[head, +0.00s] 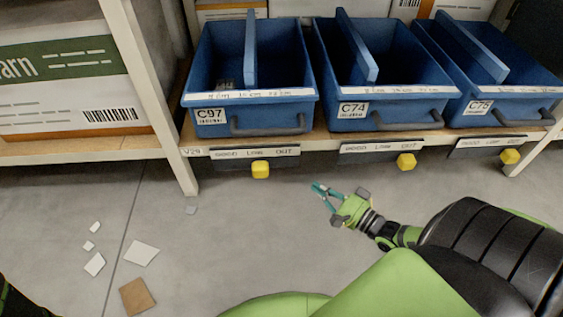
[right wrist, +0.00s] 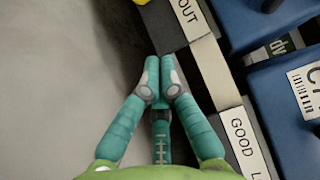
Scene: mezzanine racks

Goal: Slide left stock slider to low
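The left stock slider, a yellow knob (head: 260,169), hangs under the label strip (head: 228,153) reading GOOD, LOW, OUT below bin C97. The knob sits at about the LOW word, near the strip's middle. My right gripper (head: 319,189) is right of this knob and apart from it, in front of the shelf edge between the left and middle strips. In the right wrist view its teal fingertips (right wrist: 161,80) are together with nothing between them. My left gripper is not in view.
Two more yellow knobs, middle (head: 406,161) and right (head: 510,156), sit near OUT on their strips. Blue bins C97 (head: 211,117), C74 (head: 353,111) and C75 (head: 479,107) stand above. A white rack post (head: 150,95) is at left. The floor below is open, with scattered scraps.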

